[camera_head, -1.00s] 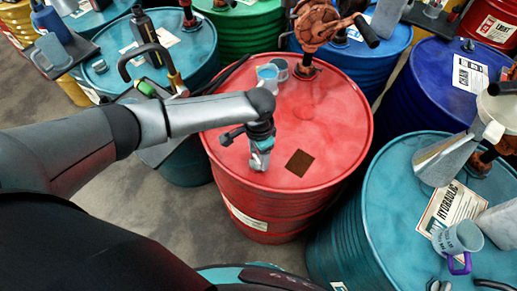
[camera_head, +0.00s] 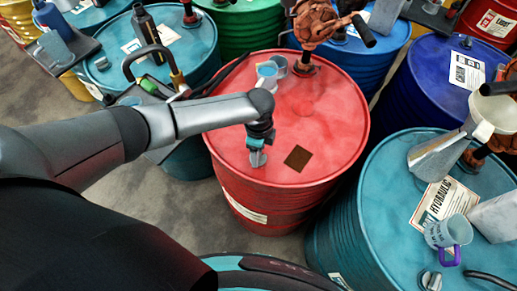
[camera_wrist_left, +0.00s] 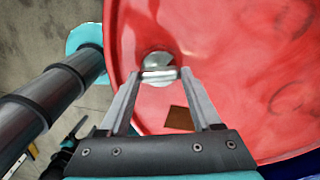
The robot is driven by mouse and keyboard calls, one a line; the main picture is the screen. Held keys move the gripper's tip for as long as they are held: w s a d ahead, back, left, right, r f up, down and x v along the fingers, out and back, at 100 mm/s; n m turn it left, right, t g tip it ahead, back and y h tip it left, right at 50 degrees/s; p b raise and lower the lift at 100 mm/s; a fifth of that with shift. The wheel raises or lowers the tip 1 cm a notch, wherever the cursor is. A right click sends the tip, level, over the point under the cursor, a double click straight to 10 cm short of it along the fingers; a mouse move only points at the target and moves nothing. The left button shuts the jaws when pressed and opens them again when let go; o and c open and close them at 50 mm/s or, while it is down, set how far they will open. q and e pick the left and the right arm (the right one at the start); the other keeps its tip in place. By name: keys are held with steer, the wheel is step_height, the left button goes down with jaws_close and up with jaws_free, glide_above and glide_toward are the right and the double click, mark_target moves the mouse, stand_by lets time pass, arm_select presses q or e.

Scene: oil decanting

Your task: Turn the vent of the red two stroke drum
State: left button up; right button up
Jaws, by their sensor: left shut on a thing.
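The red drum (camera_head: 325,120) stands in the middle of the head view, its top dented and scuffed, with a dark brown square patch (camera_head: 297,158). Its vent (camera_head: 258,158) is a small metal cap near the top's front-left edge. In the left wrist view the vent (camera_wrist_left: 160,60) is a round silvery cap with a raised bar. My left gripper (camera_head: 257,148) points down over it. Its fingertips (camera_wrist_left: 158,75) are shut on the vent's bar, one finger on each side. My right gripper is not in view.
A rusty hand pump (camera_head: 318,22) and a blue-tinted cup (camera_head: 267,70) stand at the red drum's back. A teal drum (camera_head: 385,175) at right bears a funnel (camera_head: 438,155) and a mug (camera_head: 450,233). Other drums crowd behind.

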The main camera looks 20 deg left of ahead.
arm_select(q)
steer(key=shift+d+m, duration=0.1)
steer(key=shift+m, duration=0.4)
steer(key=o, duration=1.4)
step_height(320, 180, up, 15)
steer(key=shift+r+p, duration=0.2)
steer(key=shift+p, duration=0.45)
